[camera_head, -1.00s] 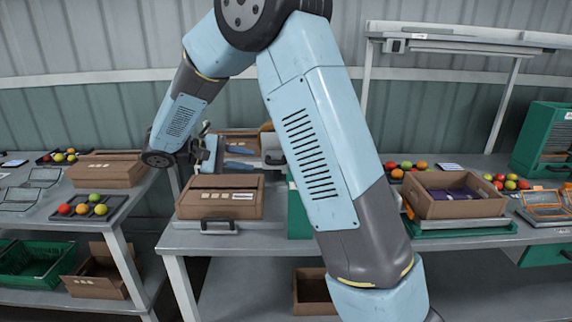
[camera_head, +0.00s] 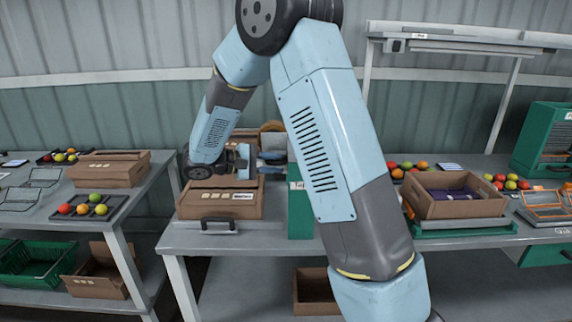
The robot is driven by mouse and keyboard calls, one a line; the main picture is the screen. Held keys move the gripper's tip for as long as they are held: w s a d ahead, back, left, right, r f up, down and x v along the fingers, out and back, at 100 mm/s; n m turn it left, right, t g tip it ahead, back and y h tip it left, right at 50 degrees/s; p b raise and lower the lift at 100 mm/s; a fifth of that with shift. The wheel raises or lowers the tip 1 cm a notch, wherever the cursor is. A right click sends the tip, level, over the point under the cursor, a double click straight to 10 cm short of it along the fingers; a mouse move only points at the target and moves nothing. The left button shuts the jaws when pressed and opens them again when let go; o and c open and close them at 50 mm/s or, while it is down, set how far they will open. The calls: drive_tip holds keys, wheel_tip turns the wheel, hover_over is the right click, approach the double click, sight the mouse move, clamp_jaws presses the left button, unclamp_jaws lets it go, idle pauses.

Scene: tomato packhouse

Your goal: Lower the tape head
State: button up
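The tape head (camera_head: 272,156) is a grey and blue part beside a green upright housing (camera_head: 301,208) on the middle bench. A tan roll, perhaps its tape (camera_head: 271,127), shows just above it. My gripper (camera_head: 250,161) is at the left of the tape head, above the brown carton (camera_head: 220,205). Its fingers are small and partly lost against the tape head, so contact and opening cannot be told. My upper arm hides the right side of the green housing.
The carton stands behind a dark handle (camera_head: 218,226) at the bench's front edge. Another carton (camera_head: 234,137) is behind my wrist. An open carton (camera_head: 455,204) stands at right. Fruit trays (camera_head: 116,206) and a carton (camera_head: 109,173) are on the left bench.

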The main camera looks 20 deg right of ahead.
drive_tip(key=shift+x, duration=1.45)
drive_tip(key=shift+c, duration=0.3)
clamp_jaws()
drive_tip(key=shift+f, duration=0.1)
